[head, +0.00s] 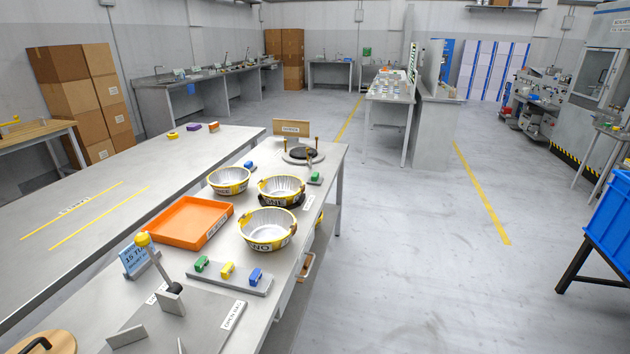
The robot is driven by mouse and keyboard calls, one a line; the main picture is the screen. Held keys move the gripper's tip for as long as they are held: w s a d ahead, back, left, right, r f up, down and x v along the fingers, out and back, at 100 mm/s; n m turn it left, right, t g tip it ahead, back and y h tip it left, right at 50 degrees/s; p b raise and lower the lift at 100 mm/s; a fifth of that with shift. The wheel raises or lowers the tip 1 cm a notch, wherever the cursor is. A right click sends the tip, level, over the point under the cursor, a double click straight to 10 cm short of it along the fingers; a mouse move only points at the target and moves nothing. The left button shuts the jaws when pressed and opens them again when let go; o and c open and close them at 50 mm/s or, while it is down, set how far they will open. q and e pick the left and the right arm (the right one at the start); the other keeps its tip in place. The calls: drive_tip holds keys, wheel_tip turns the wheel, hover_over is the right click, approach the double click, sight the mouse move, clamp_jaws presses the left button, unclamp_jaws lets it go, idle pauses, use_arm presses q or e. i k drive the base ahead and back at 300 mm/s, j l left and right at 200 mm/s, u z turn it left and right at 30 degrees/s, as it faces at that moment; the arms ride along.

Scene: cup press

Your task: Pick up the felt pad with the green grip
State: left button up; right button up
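A small block with a green grip (202,264) sits at the left end of a grey holder (225,282) on the near bench. Beside it in the holder are a yellow-gripped block (228,271) and a blue-gripped block (256,277). Another small green piece (314,177) lies farther back, near the bench's right edge. The pieces are too small to tell which of the green ones is felt. Neither of my grippers is in view.
An orange tray (190,241) and several foil bowls with yellow rims, one of them here (268,238), stand behind the holder. Open floor lies right of the bench.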

sight(314, 179)
drive_tip(key=i+l+u, duration=0.35)
drive_tip(key=i+l, duration=0.35)
